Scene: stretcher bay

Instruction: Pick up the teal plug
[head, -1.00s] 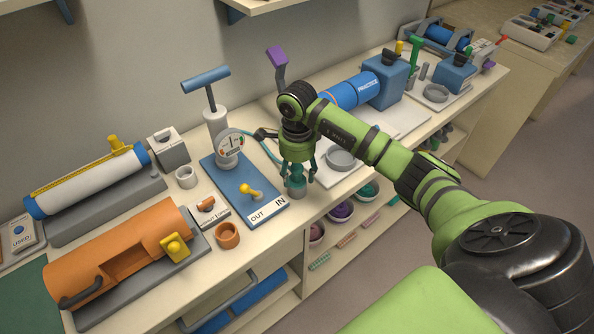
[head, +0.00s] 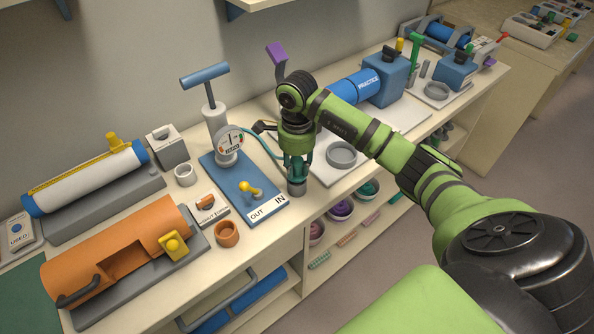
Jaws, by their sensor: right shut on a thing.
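The teal plug (head: 296,174) is at the right of the blue IN/OUT board, in or on a small grey cylinder (head: 297,188) on the bench. My right gripper (head: 297,171) points down over it, with its fingers closed around the plug. The fingers hide much of the plug. I cannot tell whether the plug is clear of the grey cylinder. My left gripper is not in view.
The blue board (head: 243,190) with a yellow lever, a pump and a gauge stands just left. A grey ring (head: 341,155) lies close on the right. An orange cup (head: 227,233) and an orange cylinder (head: 120,250) are further left.

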